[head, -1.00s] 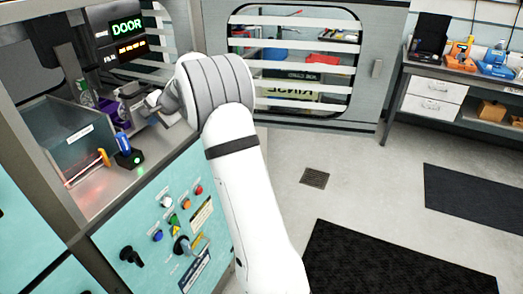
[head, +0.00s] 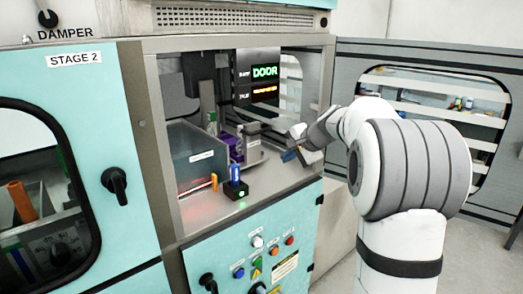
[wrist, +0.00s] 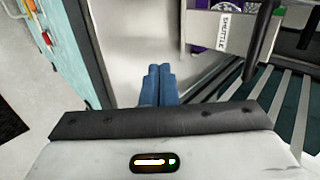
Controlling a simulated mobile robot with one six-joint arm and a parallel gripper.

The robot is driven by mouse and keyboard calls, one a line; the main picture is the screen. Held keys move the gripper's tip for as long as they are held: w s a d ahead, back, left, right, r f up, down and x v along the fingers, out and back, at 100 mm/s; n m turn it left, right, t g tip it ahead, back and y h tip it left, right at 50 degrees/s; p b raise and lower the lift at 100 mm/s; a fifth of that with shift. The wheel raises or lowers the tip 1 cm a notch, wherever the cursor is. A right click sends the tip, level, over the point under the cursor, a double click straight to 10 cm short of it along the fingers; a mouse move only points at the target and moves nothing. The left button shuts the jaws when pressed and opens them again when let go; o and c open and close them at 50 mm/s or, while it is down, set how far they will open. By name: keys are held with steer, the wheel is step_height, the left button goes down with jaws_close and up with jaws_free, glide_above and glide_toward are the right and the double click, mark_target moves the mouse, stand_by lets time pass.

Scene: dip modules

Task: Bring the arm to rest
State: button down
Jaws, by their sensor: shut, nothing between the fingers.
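My white and grey arm reaches in from the right in the head view, with my gripper (head: 290,155) at the right side of the open cabinet bay. The blue fingers of my gripper (wrist: 158,84) show in the wrist view, side by side and shut with nothing between them. They are over the bare metal floor near the bay's front edge, apart from the things inside.
In the bay stand a grey bin (head: 197,158), a black block with a blue piece (head: 236,180) and a lit display (head: 257,78). A part labelled SHUTTLE (wrist: 232,30) is near my gripper. The slotted door (head: 345,90) is open behind my arm.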

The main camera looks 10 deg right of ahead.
steer(key=s+a+f+n+g+h, duration=0.1)
steer(key=s+a+n, duration=0.2)
steer(key=s, duration=0.5)
steer(key=s+a+f+n+g, duration=0.1)
steer(key=s+a+n+g, duration=0.15)
steer(key=s, duration=0.65)
steer(key=s+f+n+g+h, duration=0.1)
steer(key=s+f+n, duration=0.2)
steer(key=s, duration=0.7)
steer(key=s+a+f+n+h, duration=0.1)
steer(key=s+f, duration=0.4)
steer(key=s, duration=0.5)
steer(key=shift+s+n+g+h, duration=0.4)
steer(key=shift+n+h, duration=0.4)
steer(key=shift+n, duration=0.35)
